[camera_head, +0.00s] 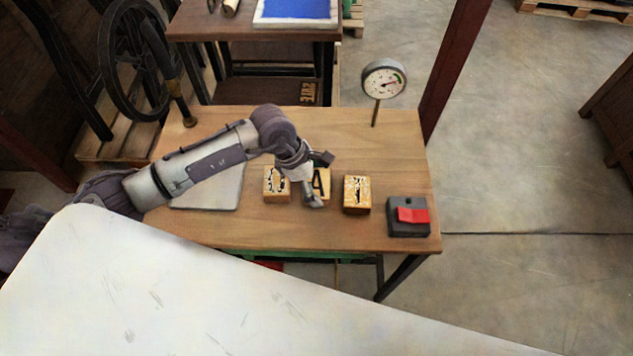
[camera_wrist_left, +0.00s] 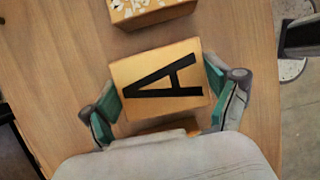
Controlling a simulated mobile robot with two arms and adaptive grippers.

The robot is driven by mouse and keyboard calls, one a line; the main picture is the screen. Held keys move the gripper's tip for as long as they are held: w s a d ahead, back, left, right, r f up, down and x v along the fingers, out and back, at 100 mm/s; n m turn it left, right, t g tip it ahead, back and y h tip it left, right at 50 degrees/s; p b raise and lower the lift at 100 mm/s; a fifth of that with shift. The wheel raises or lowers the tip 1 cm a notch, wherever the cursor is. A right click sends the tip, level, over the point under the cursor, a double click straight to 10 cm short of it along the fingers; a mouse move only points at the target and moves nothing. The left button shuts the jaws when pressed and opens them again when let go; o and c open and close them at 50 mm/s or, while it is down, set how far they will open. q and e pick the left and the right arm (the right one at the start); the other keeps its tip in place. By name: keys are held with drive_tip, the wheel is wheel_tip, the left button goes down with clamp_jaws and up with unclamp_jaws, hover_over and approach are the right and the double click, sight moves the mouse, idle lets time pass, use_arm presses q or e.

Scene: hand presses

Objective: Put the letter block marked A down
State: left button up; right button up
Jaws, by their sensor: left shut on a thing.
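The wooden letter block marked A (camera_head: 321,184) stands in the row of blocks on the wooden table (camera_head: 330,235), between two other blocks. My left gripper (camera_head: 319,181) comes down over it from the left. In the left wrist view the A block (camera_wrist_left: 197,53) sits between the green-padded fingers of the left gripper (camera_wrist_left: 166,102), which are shut on its two sides. The black A faces the camera. I cannot tell whether the block's underside touches the tabletop. My right gripper is not in view.
Patterned blocks stand left (camera_head: 276,184) and right (camera_head: 357,194) of the A block. A black box with a red top (camera_head: 408,216) is at the right edge. A dial gauge (camera_head: 384,80) stands at the back right. A pale plate (camera_head: 210,188) lies under my left arm.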

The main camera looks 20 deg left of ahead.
use_arm(q)
drive_tip(key=shift+f, duration=0.55)
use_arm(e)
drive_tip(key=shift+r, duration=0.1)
use_arm(q)
drive_tip(key=shift+f, duration=0.1)
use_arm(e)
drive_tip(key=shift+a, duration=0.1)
use_arm(q)
drive_tip(key=o, duration=0.9)
drive_tip(key=shift+f, duration=0.1)
drive_tip(key=shift+o, duration=1)
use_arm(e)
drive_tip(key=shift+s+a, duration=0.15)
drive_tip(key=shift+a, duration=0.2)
